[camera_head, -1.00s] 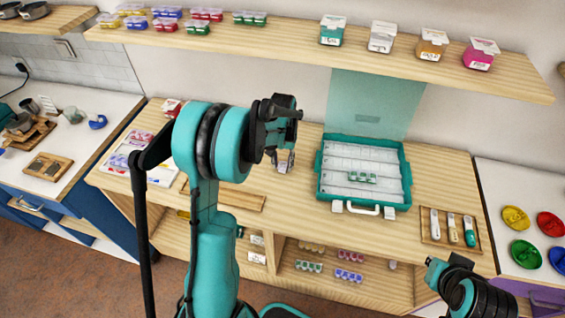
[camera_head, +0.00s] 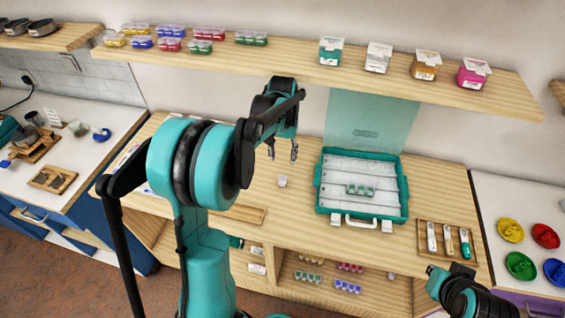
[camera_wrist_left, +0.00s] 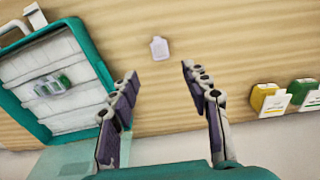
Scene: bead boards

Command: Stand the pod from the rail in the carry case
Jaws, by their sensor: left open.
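The teal carry case (camera_head: 318,193) lies open on the wooden worktop, its clear lid (camera_head: 362,122) raised at the back. A green pod strip (camera_head: 360,190) lies in it; the strip also shows in the left wrist view (camera_wrist_left: 52,85). A small whitish piece (camera_head: 282,181) is on the worktop left of the case, also in the left wrist view (camera_wrist_left: 159,48); I cannot tell whether it is a pod. My left gripper (camera_head: 282,154) is open and empty above the worktop, behind this piece. My right gripper (camera_head: 437,275) is low at the right, its fingers unclear. A wooden strip, perhaps the rail (camera_head: 240,213), is partly hidden by my left arm.
A wooden tray with several tools (camera_head: 447,254) is right of the case. Coloured dishes (camera_head: 521,266) are farther right. A shelf (camera_head: 300,67) with bead boxes runs above the worktop. More pod strips (camera_head: 347,286) are in the cubbies below.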

